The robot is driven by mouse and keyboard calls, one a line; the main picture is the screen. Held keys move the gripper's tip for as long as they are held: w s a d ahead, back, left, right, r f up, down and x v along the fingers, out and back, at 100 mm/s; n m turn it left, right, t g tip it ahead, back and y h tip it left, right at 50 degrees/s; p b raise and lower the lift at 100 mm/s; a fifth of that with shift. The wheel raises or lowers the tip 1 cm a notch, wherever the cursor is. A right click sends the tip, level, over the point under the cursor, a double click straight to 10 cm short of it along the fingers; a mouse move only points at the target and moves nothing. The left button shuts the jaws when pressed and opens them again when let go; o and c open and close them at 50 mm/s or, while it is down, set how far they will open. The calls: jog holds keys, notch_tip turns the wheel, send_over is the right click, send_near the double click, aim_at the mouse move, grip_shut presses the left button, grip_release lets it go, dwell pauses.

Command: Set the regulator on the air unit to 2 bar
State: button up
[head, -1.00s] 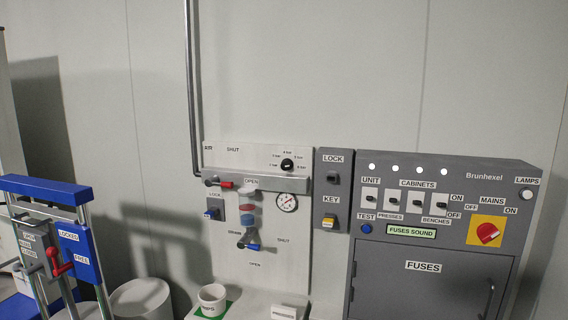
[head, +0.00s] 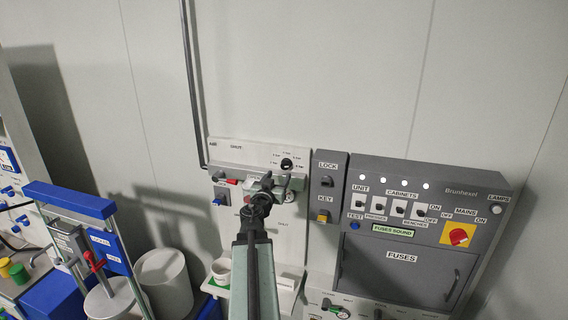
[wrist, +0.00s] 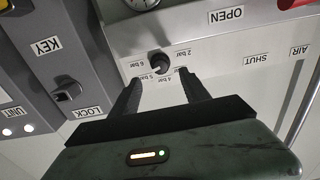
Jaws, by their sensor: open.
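The regulator is a small black knob (head: 287,163) at the top right of the pale air unit panel (head: 230,152), with bar marks around it. In the wrist view, which shows the panel upside down, the knob (wrist: 159,62) sits just beyond the fingertips, roughly in line with the gap between them. Marks for 2, 4, 5 and 6 bar are readable there; I cannot tell which one the knob points to. My gripper (wrist: 161,81) is open and empty, its fingers apart from the knob. A round gauge (wrist: 143,3) is cut off at the top edge.
A grey lock and key panel (head: 325,190) and the grey fuse cabinet (head: 400,262) stand right of the air unit. A red-handled valve (head: 231,182) is on the left of the air unit's bar. A blue-topped frame (head: 70,200) and a pale bin (head: 165,280) stand left.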

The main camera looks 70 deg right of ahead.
aim_at(284, 167)
jog(key=d, duration=0.7)
jog(key=shift+w+d, duration=0.3)
jog(key=shift+d, duration=0.05)
jog(key=shift+a, duration=0.1)
